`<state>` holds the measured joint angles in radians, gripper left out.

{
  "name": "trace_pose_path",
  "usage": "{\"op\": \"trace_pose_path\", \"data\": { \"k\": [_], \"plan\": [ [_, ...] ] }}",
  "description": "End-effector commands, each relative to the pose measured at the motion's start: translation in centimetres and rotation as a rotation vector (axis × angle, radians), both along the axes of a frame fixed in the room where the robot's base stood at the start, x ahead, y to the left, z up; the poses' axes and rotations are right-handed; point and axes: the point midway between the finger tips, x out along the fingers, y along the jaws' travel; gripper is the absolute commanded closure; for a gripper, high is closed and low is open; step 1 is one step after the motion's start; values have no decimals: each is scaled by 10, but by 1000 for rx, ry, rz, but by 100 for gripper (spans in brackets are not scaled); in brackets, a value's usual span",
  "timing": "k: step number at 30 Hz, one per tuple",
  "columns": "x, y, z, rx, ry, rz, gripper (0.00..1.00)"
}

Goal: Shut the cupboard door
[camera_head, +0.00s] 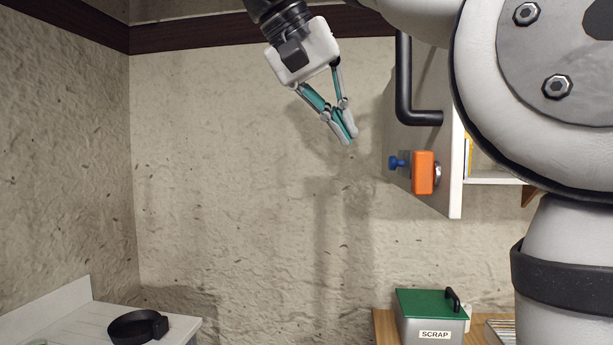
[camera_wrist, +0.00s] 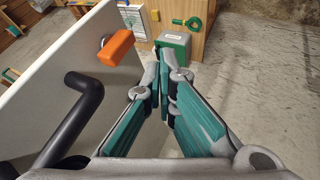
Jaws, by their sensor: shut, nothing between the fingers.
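The cupboard door (camera_head: 425,140) stands open at the right of the head view, its pale face turned left and its edge toward me. It carries a black bar handle (camera_head: 407,85) and, lower down, an orange block (camera_head: 423,172) with a blue knob (camera_head: 396,162). My gripper (camera_head: 349,138) is shut and empty, in the air left of the door, with a visible gap in the picture. In the wrist view the door (camera_wrist: 45,70) slants along the left, with the handle (camera_wrist: 80,115) beside my fingers (camera_wrist: 163,65). My arm hides much of the cupboard.
A cupboard shelf (camera_head: 490,179) shows behind the door's edge. Below stands a green-lidded bin (camera_head: 430,301) labelled SCRAP, on a wooden surface. At lower left a black round object (camera_head: 136,327) sits on a white counter (camera_head: 75,312). The wall between is clear.

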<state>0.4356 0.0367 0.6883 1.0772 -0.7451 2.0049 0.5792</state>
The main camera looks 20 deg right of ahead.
Motion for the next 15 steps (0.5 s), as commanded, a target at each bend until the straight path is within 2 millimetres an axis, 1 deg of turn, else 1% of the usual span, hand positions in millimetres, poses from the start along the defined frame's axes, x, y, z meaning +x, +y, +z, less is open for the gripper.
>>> {"op": "trace_pose_path", "data": {
  "k": [1, 6, 8, 15],
  "plan": [
    [3, -3, -7, 0, -1, -4, 100],
    [3, -10, -18, -1, 0, -4, 100],
    [2, -17, -25, -3, 3, -5, 100],
    [4, -45, -60, -1, 4, -5, 100]
  ]
}}
